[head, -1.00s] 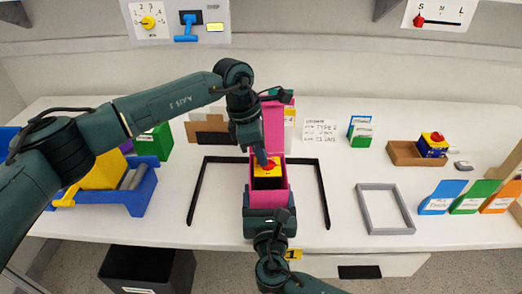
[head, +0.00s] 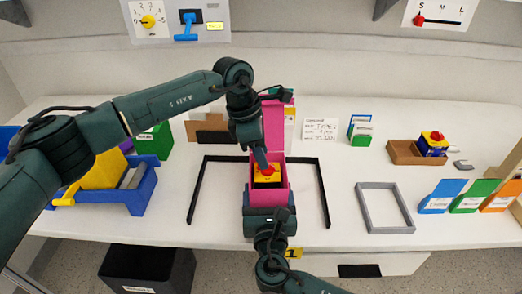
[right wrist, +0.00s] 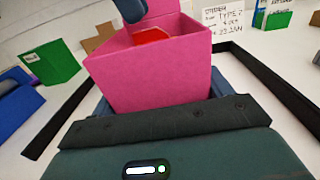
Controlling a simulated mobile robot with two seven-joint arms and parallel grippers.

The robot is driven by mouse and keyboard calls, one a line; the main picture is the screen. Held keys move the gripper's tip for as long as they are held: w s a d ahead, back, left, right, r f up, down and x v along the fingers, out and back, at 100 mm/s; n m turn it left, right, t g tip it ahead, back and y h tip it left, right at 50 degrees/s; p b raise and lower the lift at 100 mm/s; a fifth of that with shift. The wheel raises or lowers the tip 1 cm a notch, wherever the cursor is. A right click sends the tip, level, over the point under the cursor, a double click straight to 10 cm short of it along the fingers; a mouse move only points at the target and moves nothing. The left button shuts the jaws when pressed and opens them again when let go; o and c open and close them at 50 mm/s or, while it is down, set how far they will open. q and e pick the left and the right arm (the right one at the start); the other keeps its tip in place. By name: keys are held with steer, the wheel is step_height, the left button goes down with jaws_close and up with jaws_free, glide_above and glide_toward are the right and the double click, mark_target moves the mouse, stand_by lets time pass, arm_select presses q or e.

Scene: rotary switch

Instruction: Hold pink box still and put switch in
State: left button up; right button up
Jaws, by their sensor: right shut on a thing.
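The pink box (head: 281,200) stands open near the table's front edge, its lid upright at the back. My right gripper (head: 269,216) is shut on it from the front; the box rises above the jaws in the right wrist view (right wrist: 150,80). The yellow and black switch (head: 265,181) with a red knob is inside the box. In the right wrist view only its red top (right wrist: 152,36) shows above the rim. My left gripper (head: 262,162) points down at the red knob; its jaws are too hidden to tell whether they are closed on it.
Black corner strips (head: 198,190) flank the box. A blue bin (head: 145,190) is at left and a grey frame (head: 370,222) at right. Another switch (head: 432,145) sits at a brown tray (head: 402,153). Coloured cards (head: 470,198) stand at far right.

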arm_select(q)
step_height(320, 180, up, 8)
stand_by(0.9)
arm_select(e)
steer(key=o, duration=1)
